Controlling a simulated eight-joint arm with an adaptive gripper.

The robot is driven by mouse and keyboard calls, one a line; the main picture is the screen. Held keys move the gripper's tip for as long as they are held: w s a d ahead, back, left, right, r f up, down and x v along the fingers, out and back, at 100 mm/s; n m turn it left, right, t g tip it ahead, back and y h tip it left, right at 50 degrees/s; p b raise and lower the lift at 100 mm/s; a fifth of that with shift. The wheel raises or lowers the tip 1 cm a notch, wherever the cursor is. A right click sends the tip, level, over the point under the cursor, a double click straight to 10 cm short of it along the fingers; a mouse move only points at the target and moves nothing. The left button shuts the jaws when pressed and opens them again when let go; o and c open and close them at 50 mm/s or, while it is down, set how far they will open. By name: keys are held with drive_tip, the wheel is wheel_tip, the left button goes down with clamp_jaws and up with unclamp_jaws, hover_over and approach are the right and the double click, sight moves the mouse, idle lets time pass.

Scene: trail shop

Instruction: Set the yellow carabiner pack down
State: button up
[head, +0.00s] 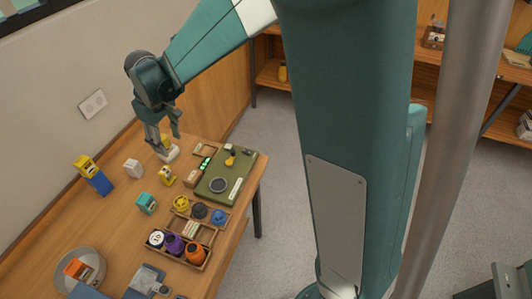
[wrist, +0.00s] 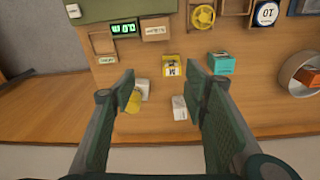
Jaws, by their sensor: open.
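Several yellow items are in view, and I cannot tell for certain which is the carabiner pack. A small yellow pack with a dark and white front (head: 166,176) stands on the wooden table; it also shows in the wrist view (wrist: 171,69), beyond my fingertips. A yellow box with dark markings (head: 85,163) sits at the left, against or on a blue box (head: 99,183). A rounded yellow thing (wrist: 133,103) is by a white piece (head: 168,154), close to my left finger in the wrist view. My gripper (head: 165,133) is open above the table, with nothing between its fingers.
A white block (head: 133,168) and a teal box (head: 147,203) stand nearby. A green mat (head: 213,187) and a wooden tray of spools or jars (head: 180,258) lie to the right and front. A round bowl (head: 98,262) is at the front left. Bare wood lies between them.

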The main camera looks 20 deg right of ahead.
drive_tip(key=s+d+r+m+t, duration=0.25)
drive_tip(key=s+d+r, duration=0.35)
drive_tip(key=s+d, duration=0.35)
drive_tip(key=s+d+r+m+t, duration=0.2)
drive_tip(key=s+d+r+m, duration=0.1)
drive_tip(key=s+d+r, duration=0.55)
drive_tip(key=s+d+f+m+t, duration=0.1)
drive_tip(key=s+d+f+m, duration=0.1)
drive_tip(key=s+d, duration=0.4)
drive_tip(key=s+f, duration=0.1)
drive_tip(key=s, duration=0.4)
drive_tip(key=shift+s+t, duration=0.15)
drive_tip(key=shift+t, duration=0.2)
drive_tip(key=shift+d+f, duration=0.1)
drive_tip(key=shift+f, duration=0.05)
wheel_tip(320, 180, down, 5)
drive_tip(key=b, duration=0.5)
drive_tip(key=shift+f+b, duration=0.2)
drive_tip(key=shift+b, duration=0.15)
idle(0.3)
